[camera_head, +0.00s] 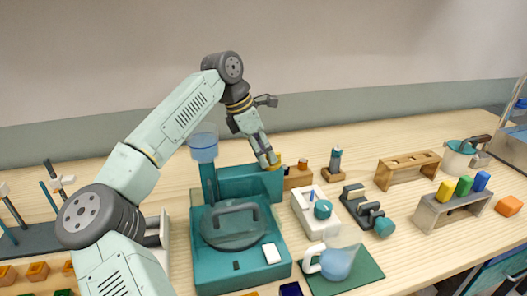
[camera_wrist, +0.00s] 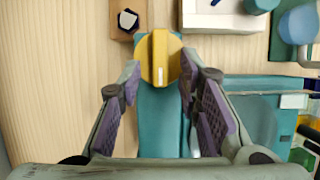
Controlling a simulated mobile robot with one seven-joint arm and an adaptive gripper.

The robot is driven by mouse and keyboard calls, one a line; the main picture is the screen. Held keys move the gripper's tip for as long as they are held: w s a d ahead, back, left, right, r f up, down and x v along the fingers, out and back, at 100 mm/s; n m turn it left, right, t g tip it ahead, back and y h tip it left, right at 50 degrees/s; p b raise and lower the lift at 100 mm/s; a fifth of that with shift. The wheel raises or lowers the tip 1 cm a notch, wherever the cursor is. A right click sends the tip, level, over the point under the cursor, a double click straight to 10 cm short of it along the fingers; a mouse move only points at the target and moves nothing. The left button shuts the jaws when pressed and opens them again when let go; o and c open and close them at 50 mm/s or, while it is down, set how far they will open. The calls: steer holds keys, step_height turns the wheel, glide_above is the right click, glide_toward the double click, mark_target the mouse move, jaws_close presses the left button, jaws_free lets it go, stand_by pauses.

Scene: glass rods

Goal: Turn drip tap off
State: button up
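The drip tap shows as a round yellow knob (camera_wrist: 160,57) with a raised bar and a small white mark. The bar runs up and down the wrist view. The knob sits at the end of a teal block (camera_wrist: 160,115), part of the teal machine (camera_head: 205,262) in the head view. My gripper (camera_wrist: 161,72) is open, with its two purple-padded fingers on either side of the knob's near half. Its fingertips are close to the knob's rim; I cannot tell whether they touch. In the head view, my gripper (camera_head: 268,159) points down and largely hides the knob (camera_head: 275,162).
A small wooden block (camera_head: 297,179) stands beside the teal block. A white box with a teal dial (camera_head: 322,209) is to its right. A glass jug (camera_head: 338,263) stands on a green mat (camera_head: 365,276) in front.

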steer(key=v, duration=1.2)
steer(key=shift+d, duration=0.1)
